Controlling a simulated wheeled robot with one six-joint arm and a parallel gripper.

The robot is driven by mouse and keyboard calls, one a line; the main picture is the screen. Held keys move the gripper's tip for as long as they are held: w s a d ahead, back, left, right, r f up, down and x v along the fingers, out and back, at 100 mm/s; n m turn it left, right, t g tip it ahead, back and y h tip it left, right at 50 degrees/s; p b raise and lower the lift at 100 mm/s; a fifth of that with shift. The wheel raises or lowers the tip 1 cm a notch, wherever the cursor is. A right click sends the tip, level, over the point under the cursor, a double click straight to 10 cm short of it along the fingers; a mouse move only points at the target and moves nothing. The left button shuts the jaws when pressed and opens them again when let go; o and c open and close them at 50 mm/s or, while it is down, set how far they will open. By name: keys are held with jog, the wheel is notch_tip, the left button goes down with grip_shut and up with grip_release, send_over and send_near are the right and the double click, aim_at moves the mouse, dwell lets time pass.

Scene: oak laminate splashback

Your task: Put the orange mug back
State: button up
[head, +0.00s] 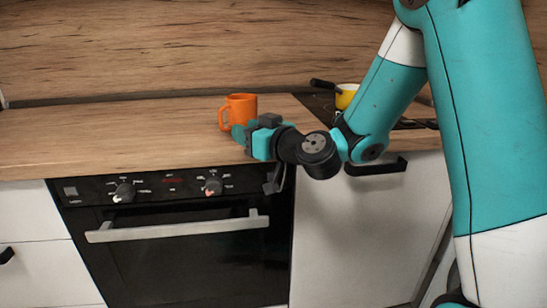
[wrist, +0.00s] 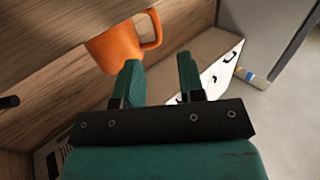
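The orange mug (head: 241,107) stands upright on the wooden counter, its handle to the left in the head view. My gripper (head: 242,132) is low at the counter's front edge, just in front of the mug. In the wrist view, the mug (wrist: 114,47) is beyond and left of my fingers, with its handle pointing right towards the space ahead of them. The two teal fingers of my gripper (wrist: 160,75) are apart with nothing between them. I cannot tell whether the left finger touches the mug.
A yellow pot or bowl (head: 346,96) is on the dark hob (head: 318,103), right of the mug. The counter (head: 120,122) left of the mug is clear. Below are an oven handle (head: 178,228) and knobs. The wooden splashback (head: 150,45) stands behind.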

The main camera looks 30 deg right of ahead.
jog(key=b+v, duration=0.5)
jog(key=v, duration=0.2)
jog(key=shift+s+b, duration=0.3)
jog(key=shift+s, duration=0.05)
jog(key=s+a+f+n+g+y, duration=0.35)
jog(key=s+a+f+g, duration=0.25)
jog(key=s+a+g, duration=0.4)
jog(key=s+f+g+h, duration=0.2)
jog(key=s+f+g, duration=0.1)
jog(key=s, duration=0.3)
jog(key=s+f+g+h, duration=0.2)
jog(key=s+g+h, duration=0.1)
jog(key=s, duration=0.4)
jog(key=shift+f+m+g+h, duration=0.35)
jog(key=shift+g, duration=0.05)
